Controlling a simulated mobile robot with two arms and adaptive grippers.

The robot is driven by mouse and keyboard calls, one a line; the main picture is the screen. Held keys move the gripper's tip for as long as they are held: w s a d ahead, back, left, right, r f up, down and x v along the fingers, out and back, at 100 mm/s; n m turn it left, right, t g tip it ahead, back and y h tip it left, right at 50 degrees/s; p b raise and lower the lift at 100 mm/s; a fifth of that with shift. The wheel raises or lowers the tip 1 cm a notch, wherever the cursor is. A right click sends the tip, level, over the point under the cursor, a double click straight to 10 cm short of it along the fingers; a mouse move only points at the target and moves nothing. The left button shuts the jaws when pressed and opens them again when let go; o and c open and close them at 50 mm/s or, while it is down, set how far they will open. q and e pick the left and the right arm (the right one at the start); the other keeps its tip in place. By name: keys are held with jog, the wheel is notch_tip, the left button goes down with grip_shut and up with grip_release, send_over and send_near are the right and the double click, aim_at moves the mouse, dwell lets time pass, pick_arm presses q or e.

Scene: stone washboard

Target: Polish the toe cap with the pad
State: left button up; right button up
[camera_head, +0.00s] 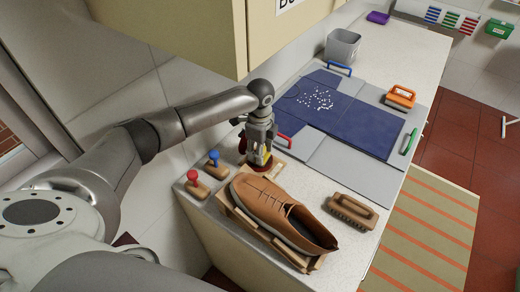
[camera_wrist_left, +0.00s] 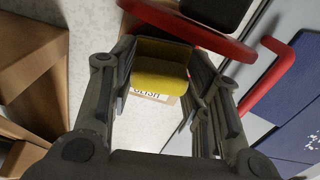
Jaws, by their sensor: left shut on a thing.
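A tan leather shoe (camera_head: 283,214) lies on a wooden rack (camera_head: 250,226) at the near end of the counter, its toe cap (camera_head: 248,187) pointing up-left toward my gripper. My left gripper (camera_head: 262,160) is shut on the pad, a yellow block (camera_wrist_left: 162,78) between its fingers in the left wrist view. It is just behind the toe cap, over a small wooden holder (camera_head: 275,171) with dark red around the pad's lower end. Whether the pad touches the holder or the shoe is unclear. A partly legible printed label (camera_wrist_left: 150,95) shows below the pad. My right gripper is not in view.
A wooden brush (camera_head: 353,211) lies right of the shoe. Red-knobbed (camera_head: 193,176) and blue-knobbed (camera_head: 214,156) tools stand left. A cabinet (camera_head: 185,30) overhangs the arm.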

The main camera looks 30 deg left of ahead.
pick_arm(q)
jog(key=shift+s+f, duration=0.1)
notch_tip(320, 180, up, 5)
jog(key=p, duration=0.5)
jog(key=shift+r+p, duration=0.85)
jog(key=shift+r, duration=0.2)
